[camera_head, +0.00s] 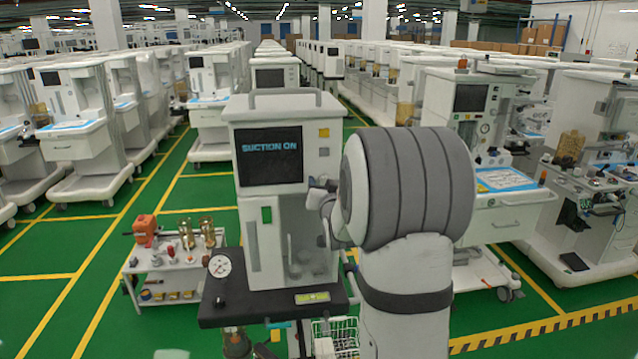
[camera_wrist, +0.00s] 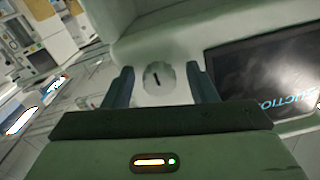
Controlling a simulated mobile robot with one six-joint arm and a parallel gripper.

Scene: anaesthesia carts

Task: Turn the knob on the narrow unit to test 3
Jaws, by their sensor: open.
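The narrow unit (camera_head: 285,200) stands upright in the middle of the head view, a pale tall housing with a dark screen (camera_head: 270,156) reading "SUCTION ON". In the wrist view its knob (camera_wrist: 159,77) is a small round grey disc with a short dark pointer mark. My gripper (camera_wrist: 160,70) is open, with one finger on each side of the knob. Gaps show between the fingers and the knob. In the head view my gripper (camera_head: 322,190) is at the unit's right front, below a grey square, and my arm hides part of it. The position labels are not readable.
A black shelf with a pressure gauge (camera_head: 219,266) juts out below the unit's front. A low cart (camera_head: 165,275) with an orange device (camera_head: 144,230) and brass parts stands to the left. Other carts line both sides. Green floor with yellow lines is free at the left.

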